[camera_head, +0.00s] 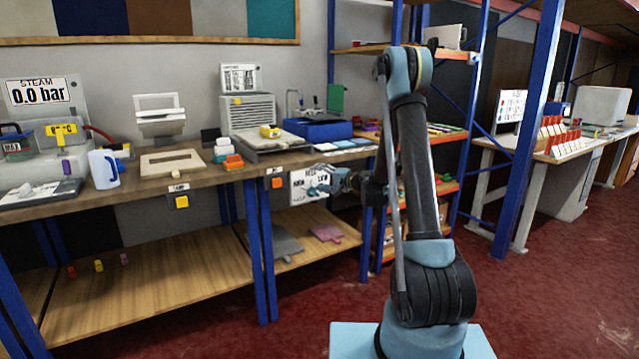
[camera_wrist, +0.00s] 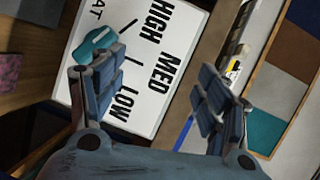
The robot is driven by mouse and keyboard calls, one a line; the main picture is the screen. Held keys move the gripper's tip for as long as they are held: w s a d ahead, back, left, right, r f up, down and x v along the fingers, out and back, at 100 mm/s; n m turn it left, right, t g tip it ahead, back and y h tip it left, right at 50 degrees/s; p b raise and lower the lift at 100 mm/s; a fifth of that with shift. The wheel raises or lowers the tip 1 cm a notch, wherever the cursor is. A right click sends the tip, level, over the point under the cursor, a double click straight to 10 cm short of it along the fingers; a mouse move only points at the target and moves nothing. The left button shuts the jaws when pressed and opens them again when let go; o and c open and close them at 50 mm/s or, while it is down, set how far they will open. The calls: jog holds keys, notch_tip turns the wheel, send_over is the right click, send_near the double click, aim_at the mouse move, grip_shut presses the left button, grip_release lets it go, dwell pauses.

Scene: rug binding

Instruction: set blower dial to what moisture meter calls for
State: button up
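The blower dial panel is a white plate (camera_wrist: 146,72) lettered HIGH, MED and LOW, tilted in the wrist view. It also shows in the head view (camera_head: 303,190), under the bench front. A teal knob (camera_wrist: 94,43) is on the panel, partly behind one finger; I cannot tell its setting. My gripper (camera_head: 325,189) is in front of the panel; its fingers are wide apart and empty in the wrist view (camera_wrist: 157,88). A small yellow device (camera_head: 270,131) on the bench may be the moisture meter; its reading is too small to tell.
A STEAM display (camera_head: 39,94) reads 0.0 bar. A blue bench leg (camera_head: 262,250) stands left of the panel. Red floor is open at right.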

jog(key=w+f, duration=0.1)
jog(key=w+d+f, duration=0.1)
jog(key=shift+f, duration=0.3)
jog(key=s+d+r, duration=0.3)
jog(key=s+d, duration=0.3)
jog(key=s+d+r, duration=0.4)
jog(key=s+d, duration=0.2)
jog(key=s, duration=0.1)
jog(key=shift+s+d+r, duration=0.15)
jog(key=shift+d+r, duration=0.1)
dwell(1.5)
